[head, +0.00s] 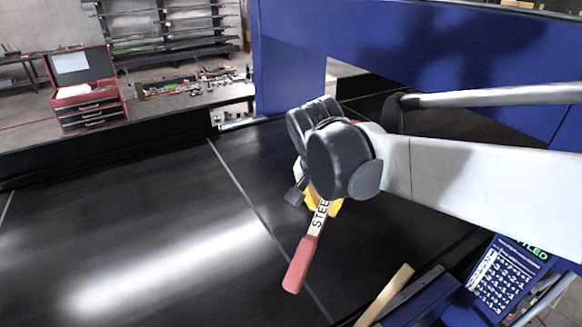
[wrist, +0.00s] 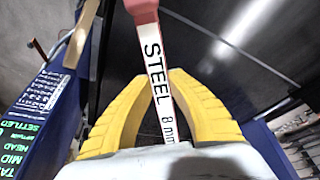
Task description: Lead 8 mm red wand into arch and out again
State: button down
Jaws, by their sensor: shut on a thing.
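The wand has a red end (head: 301,265) and a pale flat shaft (head: 318,216) lettered STEEL; the wrist view shows STEEL 8 mm on the shaft (wrist: 157,75) and part of the red end (wrist: 142,8). My gripper (wrist: 161,82) has its yellow fingers closed on the shaft from both sides. In the head view my gripper (head: 325,203) is partly hidden by my wrist, and the wand slants down and left over the black belt (head: 150,220). The blue arch (head: 290,75) stands behind my arm, its opening partly covered by the arm. The wand is outside the arch, on the near side.
A red toolbox (head: 88,90) and shelves (head: 165,30) are at far left. The belt at left is clear.

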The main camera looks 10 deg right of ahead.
jog(key=w+d, duration=0.4)
jog(key=d, duration=0.8)
jog(key=w+d+p, duration=0.1)
jog(key=w+d, duration=0.3)
jog(key=d, duration=0.8)
jog(key=w+d, duration=0.4)
jog(key=d, duration=0.8)
jog(key=s+a, duration=0.4)
jog(key=a, duration=0.8)
jog(key=s+a, duration=0.4)
jog(key=a, duration=0.9)
jog(key=s+a+b, duration=0.1)
jog(key=s+a, duration=0.4)
jog(key=a, duration=0.8)
jog(key=shift+a, duration=0.2)
